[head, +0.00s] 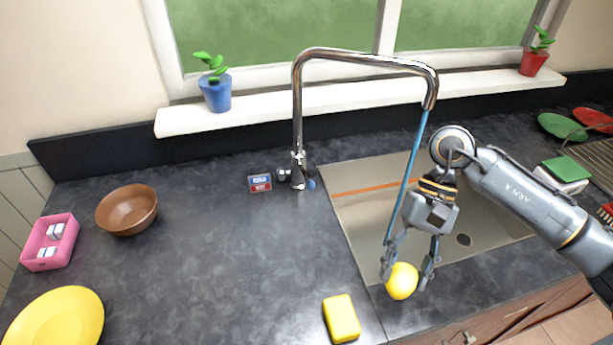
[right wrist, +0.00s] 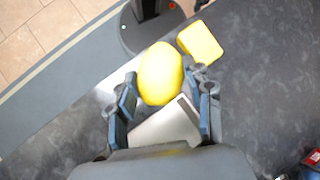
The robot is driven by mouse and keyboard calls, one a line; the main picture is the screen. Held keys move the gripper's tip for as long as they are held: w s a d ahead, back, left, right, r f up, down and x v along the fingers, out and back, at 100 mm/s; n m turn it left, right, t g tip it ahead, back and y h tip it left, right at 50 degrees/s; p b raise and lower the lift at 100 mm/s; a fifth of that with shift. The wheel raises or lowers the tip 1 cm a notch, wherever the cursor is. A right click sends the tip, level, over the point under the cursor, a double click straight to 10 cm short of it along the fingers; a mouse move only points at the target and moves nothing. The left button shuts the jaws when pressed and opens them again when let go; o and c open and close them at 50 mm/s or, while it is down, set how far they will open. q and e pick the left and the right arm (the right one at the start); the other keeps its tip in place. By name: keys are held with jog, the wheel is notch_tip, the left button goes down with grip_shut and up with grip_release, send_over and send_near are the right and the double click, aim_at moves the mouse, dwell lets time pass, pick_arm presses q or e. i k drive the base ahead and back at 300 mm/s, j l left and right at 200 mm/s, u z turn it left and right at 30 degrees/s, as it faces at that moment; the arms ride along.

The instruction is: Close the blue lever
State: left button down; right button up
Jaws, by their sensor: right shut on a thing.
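The small blue lever (head: 311,183) sits low on the right side of the chrome tap (head: 298,150), behind the sink's left edge. A blue stream of water (head: 408,178) runs from the spout down into the sink (head: 375,190). The right wrist view shows the ball (right wrist: 160,73) at the fingertips. The lever is not seen in the right wrist view. My left gripper is not in view.
A small blue-and-red sign (head: 260,183) stands left of the tap. A brown bowl (head: 127,210), pink box (head: 50,243) and yellow plate (head: 55,320) are at the left. The middle counter is clear.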

aim_at(310, 185)
jog(key=k+z, duration=0.2)
jog(key=z, duration=0.25)
jog(key=k+l+z, duration=0.2)
jog(key=z, duration=0.2)
